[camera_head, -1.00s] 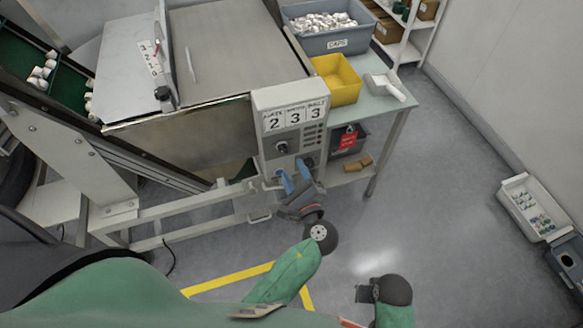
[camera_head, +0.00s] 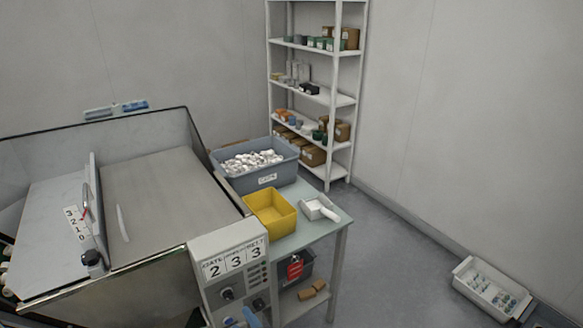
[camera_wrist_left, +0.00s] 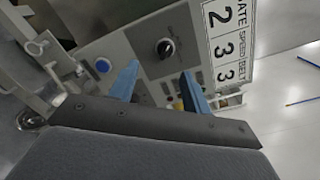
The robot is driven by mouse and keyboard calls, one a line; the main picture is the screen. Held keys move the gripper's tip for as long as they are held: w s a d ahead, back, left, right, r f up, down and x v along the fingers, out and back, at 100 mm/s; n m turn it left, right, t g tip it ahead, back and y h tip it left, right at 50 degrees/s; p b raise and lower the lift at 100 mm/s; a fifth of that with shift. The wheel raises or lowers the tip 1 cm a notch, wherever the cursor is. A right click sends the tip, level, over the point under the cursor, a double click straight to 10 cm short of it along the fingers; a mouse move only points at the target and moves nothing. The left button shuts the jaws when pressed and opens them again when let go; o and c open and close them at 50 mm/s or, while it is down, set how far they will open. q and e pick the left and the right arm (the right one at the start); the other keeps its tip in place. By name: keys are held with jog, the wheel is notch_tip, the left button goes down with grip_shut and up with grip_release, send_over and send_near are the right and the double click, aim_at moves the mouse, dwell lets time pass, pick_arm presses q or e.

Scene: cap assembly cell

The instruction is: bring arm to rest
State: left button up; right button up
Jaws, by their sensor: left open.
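My left gripper (camera_wrist_left: 159,82) is open, with its two blue fingers apart and nothing between them in the left wrist view. It faces the control panel (camera_wrist_left: 150,50), with a black knob (camera_wrist_left: 165,48) showing between and beyond the fingers and a blue button (camera_wrist_left: 103,65) to the left. I cannot tell if the fingers touch the panel. My right gripper is out of view.
A side table (camera_head: 322,236) holds a grey caps bin (camera_head: 228,180), a yellow bin (camera_head: 264,229) and a white scoop (camera_head: 318,209). A shelf rack (camera_head: 357,100) stands behind. A white tray (camera_head: 484,304) lies at the right.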

pick_arm(q)
jog(key=s+f+n+g+h, duration=0.5)
jog(key=f+n+g+h, duration=0.3)
jog(key=f+n, duration=0.55)
jog(key=s+a+f+n+g+h, duration=0.1)
jog(key=s+f+g, duration=0.1)
jog(key=s, duration=0.6)
jog(key=s+a+f+n+g+h, duration=0.1)
jog(key=s+a+f+g+h, duration=0.1)
jog(key=s+f, duration=0.3)
jog(key=s+g, duration=0.1)
jog(key=s, duration=0.1)
jog(key=shift+s+a+f, duration=0.15)
jog(key=shift+s+f, duration=0.05)
jog(key=shift+s, duration=0.15)
